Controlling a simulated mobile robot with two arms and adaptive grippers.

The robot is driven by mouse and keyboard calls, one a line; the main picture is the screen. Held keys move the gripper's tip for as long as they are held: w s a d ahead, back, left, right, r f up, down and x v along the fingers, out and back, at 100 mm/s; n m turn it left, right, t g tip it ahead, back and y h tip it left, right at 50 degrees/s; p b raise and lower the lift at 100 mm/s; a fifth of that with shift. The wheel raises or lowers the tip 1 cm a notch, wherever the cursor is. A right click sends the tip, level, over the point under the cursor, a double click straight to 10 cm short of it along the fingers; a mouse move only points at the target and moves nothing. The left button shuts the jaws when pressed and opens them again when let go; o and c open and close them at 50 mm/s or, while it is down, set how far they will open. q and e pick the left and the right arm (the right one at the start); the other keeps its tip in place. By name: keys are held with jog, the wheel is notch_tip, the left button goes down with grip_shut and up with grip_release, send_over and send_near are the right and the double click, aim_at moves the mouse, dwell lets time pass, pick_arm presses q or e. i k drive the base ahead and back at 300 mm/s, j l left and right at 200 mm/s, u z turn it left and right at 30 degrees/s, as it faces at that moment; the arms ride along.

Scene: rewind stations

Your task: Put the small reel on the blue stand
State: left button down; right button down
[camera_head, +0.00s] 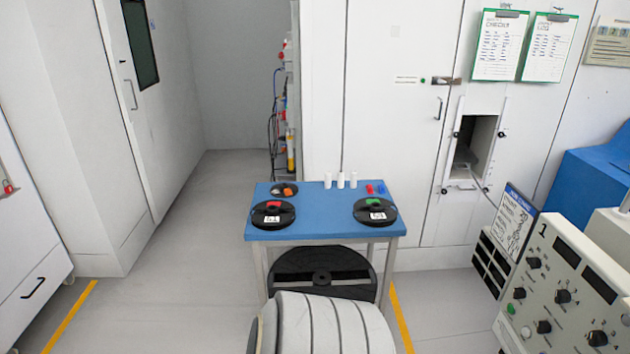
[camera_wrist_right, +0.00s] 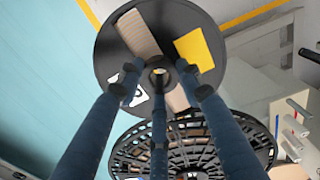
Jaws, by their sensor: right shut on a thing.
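In the right wrist view my right gripper (camera_wrist_right: 163,88) is shut on the middle of a black reel (camera_wrist_right: 120,60). The reel has a yellow patch, a tan striped band and a white label. I cannot tell whether it is the small reel. Neither gripper shows in the head view. A blue-topped table (camera_head: 318,215) stands ahead; I cannot tell whether it is the blue stand.
Under the table is a large black disc (camera_head: 290,265). White cylinders (camera_head: 340,181), red and blue pieces and a small dark dish (camera_head: 284,189) sit on top. A control panel (camera_head: 565,285) is at right. In the wrist view a slotted black disc (camera_wrist_right: 255,130) shows past the reel.

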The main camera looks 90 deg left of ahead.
aim_at(324, 215)
jog(key=u, duration=2.25)
jog(key=i+u, duration=0.25)
jog(key=i, duration=0.25)
jog(key=i+l+u, duration=0.2)
jog(key=i, duration=0.3)
jog(key=i+u, duration=0.25)
jog(key=i, duration=0.25)
jog(key=l, duration=0.1)
